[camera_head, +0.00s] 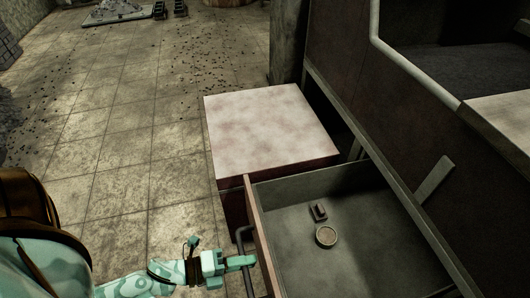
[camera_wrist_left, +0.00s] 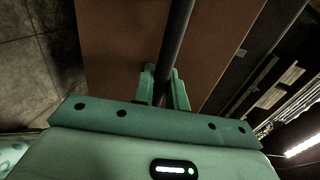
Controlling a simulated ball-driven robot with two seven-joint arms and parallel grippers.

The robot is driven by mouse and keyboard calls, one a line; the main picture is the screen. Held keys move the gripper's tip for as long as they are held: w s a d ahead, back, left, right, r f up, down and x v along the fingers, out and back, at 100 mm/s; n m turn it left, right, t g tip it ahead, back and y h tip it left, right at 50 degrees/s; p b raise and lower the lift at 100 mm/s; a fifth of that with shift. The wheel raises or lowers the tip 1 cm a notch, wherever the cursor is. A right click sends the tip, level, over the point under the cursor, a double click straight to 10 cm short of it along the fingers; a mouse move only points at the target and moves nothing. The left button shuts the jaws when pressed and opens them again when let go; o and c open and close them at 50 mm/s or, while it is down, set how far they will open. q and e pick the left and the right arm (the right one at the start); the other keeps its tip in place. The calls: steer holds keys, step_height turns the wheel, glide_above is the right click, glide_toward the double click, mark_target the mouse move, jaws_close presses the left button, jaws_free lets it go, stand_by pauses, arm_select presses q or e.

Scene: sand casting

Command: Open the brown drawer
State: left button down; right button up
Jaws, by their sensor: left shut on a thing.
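The brown drawer (camera_head: 257,226) stands pulled out from its cabinet, with its grey inside in view in the head view. A dark bar handle (camera_head: 243,262) runs along its front. My left gripper (camera_head: 248,261) reaches in from the left and is shut on this handle. In the left wrist view the dark handle (camera_wrist_left: 178,45) passes between the two green fingers (camera_wrist_left: 164,88), in front of the brown drawer front (camera_wrist_left: 122,40). My right gripper is in neither view.
A small round object (camera_head: 326,236) and a small block (camera_head: 318,211) lie in the drawer. A box-like unit with a pale top (camera_head: 268,130) stands beside it. The tiled floor (camera_head: 140,150) on the left is mostly clear, with scattered debris farther back.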

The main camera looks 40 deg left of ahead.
arm_select(q)
steer(key=shift+f+v, duration=0.25)
steer(key=shift+v, duration=0.85)
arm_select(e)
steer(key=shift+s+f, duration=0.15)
arm_select(q)
steer(key=c, duration=1.5)
jaws_free()
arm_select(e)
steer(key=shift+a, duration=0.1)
arm_select(q)
steer(key=p+v, duration=0.1)
steer(key=v, duration=0.6)
steer(key=shift+s+a, duration=0.2)
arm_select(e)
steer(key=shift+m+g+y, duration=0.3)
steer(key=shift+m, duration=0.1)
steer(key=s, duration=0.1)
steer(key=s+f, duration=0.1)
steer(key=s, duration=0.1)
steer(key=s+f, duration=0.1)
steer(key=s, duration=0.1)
